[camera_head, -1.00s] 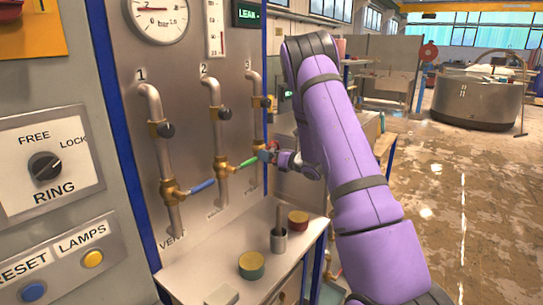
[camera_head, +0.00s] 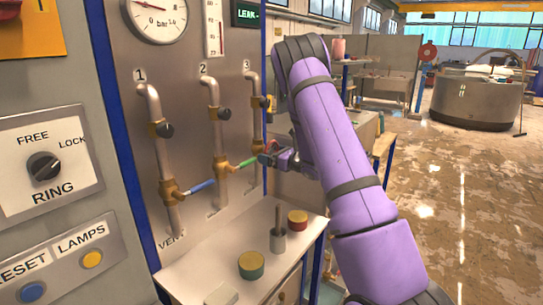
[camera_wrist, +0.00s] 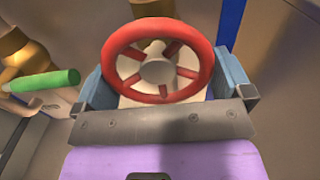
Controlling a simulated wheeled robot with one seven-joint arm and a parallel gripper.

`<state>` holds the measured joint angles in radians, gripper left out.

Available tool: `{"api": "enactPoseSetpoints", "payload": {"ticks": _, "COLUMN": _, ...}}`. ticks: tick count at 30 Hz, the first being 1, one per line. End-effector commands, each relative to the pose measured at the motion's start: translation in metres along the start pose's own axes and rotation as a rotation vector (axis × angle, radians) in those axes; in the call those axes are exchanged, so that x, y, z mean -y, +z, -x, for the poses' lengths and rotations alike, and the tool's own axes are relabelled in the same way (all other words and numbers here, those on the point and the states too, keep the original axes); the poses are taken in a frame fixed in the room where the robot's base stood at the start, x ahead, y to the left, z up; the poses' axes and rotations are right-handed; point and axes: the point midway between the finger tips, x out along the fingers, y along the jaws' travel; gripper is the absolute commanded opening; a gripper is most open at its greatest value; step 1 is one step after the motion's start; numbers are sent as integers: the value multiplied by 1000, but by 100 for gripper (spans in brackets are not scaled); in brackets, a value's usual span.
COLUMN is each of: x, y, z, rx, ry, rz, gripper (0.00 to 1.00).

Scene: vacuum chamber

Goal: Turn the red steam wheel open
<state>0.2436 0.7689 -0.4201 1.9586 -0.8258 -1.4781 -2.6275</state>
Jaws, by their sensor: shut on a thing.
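The red steam wheel (camera_wrist: 157,92) fills the middle of the wrist view, a spoked ring with a pale hub. My gripper (camera_wrist: 165,100) has its two blue-grey fingers on the left and right of the wheel, shut on it. In the head view my gripper (camera_head: 268,153) is at the third pipe on the panel, just right of the green lever. Only a little red shows there, and my purple arm and gripper hide most of the wheel.
A green lever (camera_wrist: 45,81) is close to the left of the wheel; it also shows in the head view (camera_head: 246,164). A blue lever (camera_head: 202,186) is farther left.

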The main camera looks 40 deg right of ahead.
Motion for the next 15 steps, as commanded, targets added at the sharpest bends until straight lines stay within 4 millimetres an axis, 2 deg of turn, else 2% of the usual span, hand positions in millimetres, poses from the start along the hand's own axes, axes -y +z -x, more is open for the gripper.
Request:
{"api": "enactPoseSetpoints", "payload": {"ticks": 1, "x": 0, "y": -2, "z": 1, "rx": -4, "ry": 0, "rz": 0, "gripper": 74}}
{"api": "enactPoseSetpoints", "payload": {"ticks": 2, "x": 0, "y": -2, "z": 1, "rx": -4, "ry": 0, "rz": 0, "gripper": 100}}
{"api": "enactPoseSetpoints", "payload": {"ticks": 11, "x": 0, "y": -1, "z": 3, "rx": -2, "ry": -1, "rz": 0, "gripper": 100}}
{"api": "enactPoseSetpoints", "payload": {"ticks": 15, "x": 1, "y": -1, "z": 17, "rx": -3, "ry": -3, "rz": 0, "gripper": 100}}
